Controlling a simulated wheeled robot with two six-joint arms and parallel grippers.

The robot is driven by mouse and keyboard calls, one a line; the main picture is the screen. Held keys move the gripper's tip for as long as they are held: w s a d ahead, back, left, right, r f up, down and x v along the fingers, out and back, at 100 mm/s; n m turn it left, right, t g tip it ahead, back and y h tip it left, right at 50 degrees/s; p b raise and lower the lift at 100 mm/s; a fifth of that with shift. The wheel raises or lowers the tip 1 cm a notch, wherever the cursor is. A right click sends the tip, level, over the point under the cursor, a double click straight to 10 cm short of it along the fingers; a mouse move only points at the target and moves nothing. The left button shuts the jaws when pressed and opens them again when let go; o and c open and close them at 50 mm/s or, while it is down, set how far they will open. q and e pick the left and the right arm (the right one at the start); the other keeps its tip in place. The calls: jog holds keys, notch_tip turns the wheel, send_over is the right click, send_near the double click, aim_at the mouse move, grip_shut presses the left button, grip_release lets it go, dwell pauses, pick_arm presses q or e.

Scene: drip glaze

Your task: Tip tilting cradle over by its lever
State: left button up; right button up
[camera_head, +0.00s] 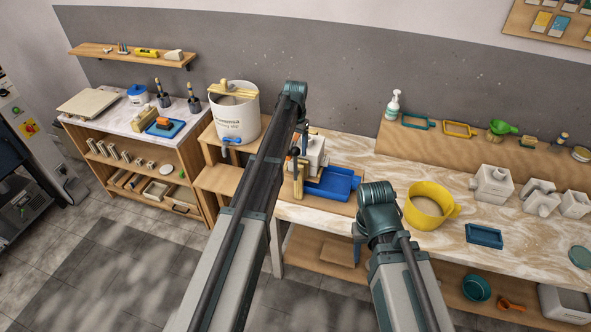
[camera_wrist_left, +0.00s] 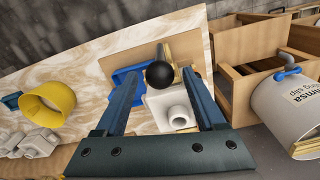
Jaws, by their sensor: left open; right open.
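The tilting cradle (camera_head: 298,186) stands on the bench in the head view, partly hidden behind my left arm. It carries a white mould block (camera_head: 314,152), with a blue tray (camera_head: 331,186) beside it. In the left wrist view, the lever's black ball knob (camera_wrist_left: 159,74) shows between the two fingers of my left gripper (camera_wrist_left: 163,72). They are open, and I cannot tell whether they touch it.
A white slip bucket (camera_head: 236,113) with a blue tap stands left of the cradle. A yellow jug (camera_head: 428,206), a small blue tray (camera_head: 484,236) and white moulds (camera_head: 492,185) are on the right of the bench. Some bench surface between them is clear.

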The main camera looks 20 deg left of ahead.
aim_at(295, 163)
pick_arm(q)
notch_tip(295, 163, down, 8)
jog(key=b, duration=0.7)
jog(key=shift+f, duration=0.15)
grip_shut()
dwell(1.0)
